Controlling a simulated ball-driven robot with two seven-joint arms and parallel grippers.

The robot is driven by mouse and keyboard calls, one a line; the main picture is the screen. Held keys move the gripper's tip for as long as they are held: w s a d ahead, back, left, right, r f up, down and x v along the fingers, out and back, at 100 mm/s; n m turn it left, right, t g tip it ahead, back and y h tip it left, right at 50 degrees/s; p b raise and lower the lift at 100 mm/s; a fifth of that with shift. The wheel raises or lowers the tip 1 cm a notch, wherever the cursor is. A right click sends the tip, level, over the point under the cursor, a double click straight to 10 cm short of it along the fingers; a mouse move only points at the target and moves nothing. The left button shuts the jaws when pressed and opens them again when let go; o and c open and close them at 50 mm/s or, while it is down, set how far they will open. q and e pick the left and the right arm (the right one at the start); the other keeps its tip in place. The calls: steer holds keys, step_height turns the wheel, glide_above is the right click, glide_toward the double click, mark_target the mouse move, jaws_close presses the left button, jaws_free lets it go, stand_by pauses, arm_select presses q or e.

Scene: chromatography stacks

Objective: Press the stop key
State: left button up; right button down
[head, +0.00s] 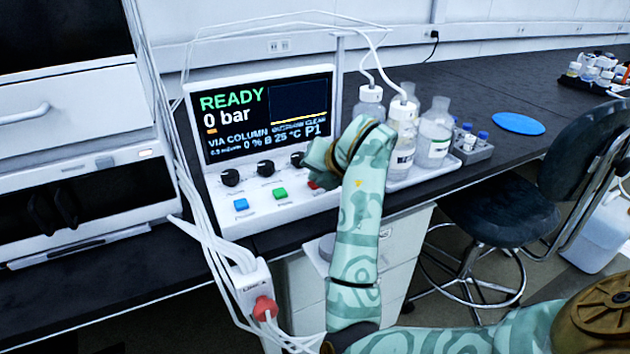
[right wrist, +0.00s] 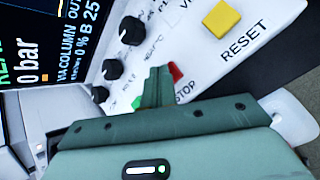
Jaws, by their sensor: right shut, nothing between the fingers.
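The red stop key (head: 313,185) sits on the sloped front panel of the white instrument (head: 262,208). In the right wrist view the red stop key (right wrist: 175,72) shows just beside the fingertips of my right gripper (right wrist: 160,72), next to the STOP label. The fingers are shut with nothing between them. I cannot tell whether they touch the key. The screen (head: 266,116) reads READY and 0 bar. My left gripper is not in view.
A green key (head: 280,193) and a blue key (head: 241,205) lie left of the stop key, black knobs (head: 265,169) above. A yellow RESET key (right wrist: 222,18) is nearby. Bottles (head: 435,135) stand in a tray (head: 408,178) to the right. White tubes (head: 188,200) hang at the left.

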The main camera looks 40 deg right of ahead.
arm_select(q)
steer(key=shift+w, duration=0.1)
arm_select(e)
steer(key=shift+r, duration=0.15)
arm_select(q)
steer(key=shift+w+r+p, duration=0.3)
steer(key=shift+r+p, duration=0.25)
steer(key=shift+p, duration=0.15)
arm_select(e)
steer(key=shift+r, duration=0.85)
